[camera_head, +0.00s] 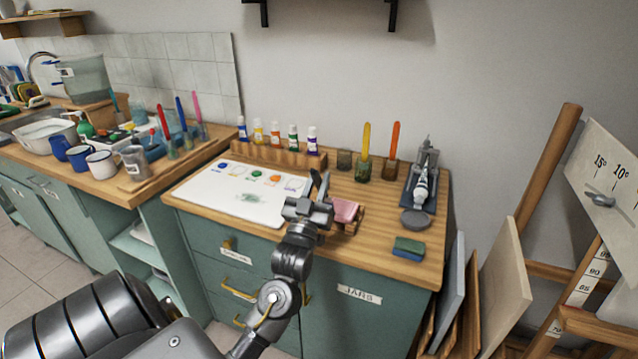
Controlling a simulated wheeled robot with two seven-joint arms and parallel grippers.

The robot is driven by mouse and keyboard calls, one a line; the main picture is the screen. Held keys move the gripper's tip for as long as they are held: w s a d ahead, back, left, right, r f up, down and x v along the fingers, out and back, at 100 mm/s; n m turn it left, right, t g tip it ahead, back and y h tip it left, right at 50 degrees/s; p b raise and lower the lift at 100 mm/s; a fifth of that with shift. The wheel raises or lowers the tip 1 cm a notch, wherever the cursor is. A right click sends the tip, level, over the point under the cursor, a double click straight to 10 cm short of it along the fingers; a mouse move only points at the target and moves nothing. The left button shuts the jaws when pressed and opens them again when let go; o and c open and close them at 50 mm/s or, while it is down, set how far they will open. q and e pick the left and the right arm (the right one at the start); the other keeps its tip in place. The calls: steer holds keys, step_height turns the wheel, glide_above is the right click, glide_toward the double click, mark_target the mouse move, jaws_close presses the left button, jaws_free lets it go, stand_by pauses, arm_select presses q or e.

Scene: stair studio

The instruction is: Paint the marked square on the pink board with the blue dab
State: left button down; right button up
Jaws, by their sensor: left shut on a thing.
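My left gripper (319,188) is over the right edge of the white palette board (210,186). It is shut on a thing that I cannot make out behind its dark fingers. A blue dab (223,166) lies at the palette's far left end, in a row with green, orange and purple marks. The gripper is well to the right of the blue dab. A small pink piece (346,210), perhaps the pink board, rests on a wooden support just right of the gripper. I see no marked square on it from here. My right gripper is not in view.
Paint bottles stand in a wooden rack (273,153) behind the palette. Jars with a yellow brush (365,139) and an orange brush (394,139) stand behind right. A green-blue sponge (408,248) lies near the front right. An easel (546,172) stands at the far right.

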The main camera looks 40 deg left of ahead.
arm_select(q)
steer(key=shift+f, duration=0.1)
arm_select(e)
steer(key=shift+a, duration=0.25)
arm_select(q)
steer(key=shift+d, duration=0.1)
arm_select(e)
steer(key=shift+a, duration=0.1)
arm_select(q)
steer(key=shift+w+d, duration=0.2)
steer(key=shift+d, duration=0.35)
steer(key=shift+w+d, duration=0.15)
steer(key=shift+d, duration=0.35)
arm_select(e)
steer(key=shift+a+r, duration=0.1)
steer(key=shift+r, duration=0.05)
